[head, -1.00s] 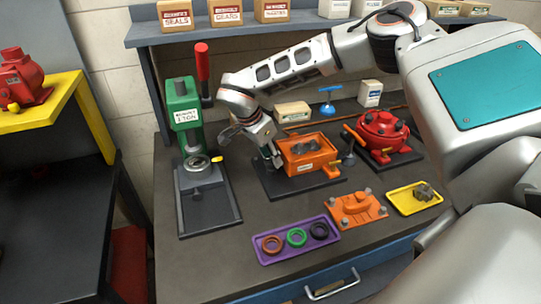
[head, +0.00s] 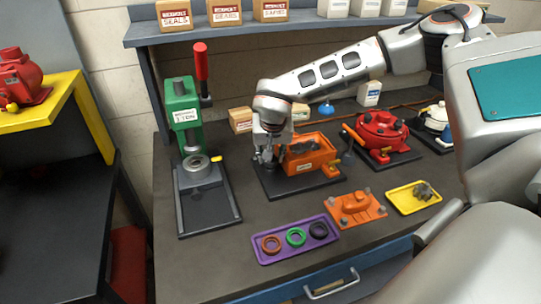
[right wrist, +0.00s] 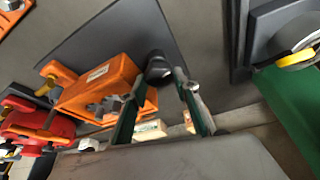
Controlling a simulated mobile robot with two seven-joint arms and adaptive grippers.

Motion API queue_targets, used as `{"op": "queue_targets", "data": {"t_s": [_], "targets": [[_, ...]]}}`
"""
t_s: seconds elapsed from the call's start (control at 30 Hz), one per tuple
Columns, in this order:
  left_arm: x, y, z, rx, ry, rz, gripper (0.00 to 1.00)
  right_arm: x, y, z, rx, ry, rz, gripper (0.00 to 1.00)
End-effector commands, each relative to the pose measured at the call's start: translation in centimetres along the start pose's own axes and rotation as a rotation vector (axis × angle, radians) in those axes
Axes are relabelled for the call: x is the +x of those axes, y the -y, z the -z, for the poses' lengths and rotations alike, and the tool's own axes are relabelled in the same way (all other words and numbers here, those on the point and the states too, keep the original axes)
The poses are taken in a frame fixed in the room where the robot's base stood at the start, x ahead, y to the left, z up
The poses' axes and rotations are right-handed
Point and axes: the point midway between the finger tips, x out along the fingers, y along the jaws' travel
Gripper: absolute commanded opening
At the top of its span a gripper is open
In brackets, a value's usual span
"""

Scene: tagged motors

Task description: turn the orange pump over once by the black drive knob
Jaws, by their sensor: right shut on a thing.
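The orange pump (head: 306,166) sits on a dark base plate (head: 283,192), its open top showing grey gears inside. In the right wrist view the pump's orange body (right wrist: 99,88) lies left of the fingers. My right gripper (head: 268,156) is at the pump's left side. In the wrist view the black drive knob (right wrist: 157,68) is between the fingertips of my right gripper (right wrist: 162,80), which is shut on it. In the head view the gripper hides the knob. My left gripper is in neither current view.
A green press (head: 184,118) with a red lever stands left of the pump. A red pump (head: 381,132) stands right. In front lie an orange cover (head: 356,209), a purple tray (head: 264,252) with rings and a yellow tray (head: 399,203). The bench's front left is clear.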

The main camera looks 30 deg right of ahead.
Motion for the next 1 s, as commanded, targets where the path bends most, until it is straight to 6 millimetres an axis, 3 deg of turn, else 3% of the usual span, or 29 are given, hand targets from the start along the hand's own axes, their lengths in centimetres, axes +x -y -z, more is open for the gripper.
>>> {"op": "queue_targets", "data": {"t_s": [0.6,1.0], "targets": [[-0.05,0.49,-0.19,0.017,0.002,0.000,0.30,0.14,-0.29,-0.07,-0.520,0.004,0.219,0.09],[-0.01,0.24,-0.06,0.008,0.000,0.000,0.30,0.13,-0.31,0.00,-0.743,0.003,0.309,0.09]]}}
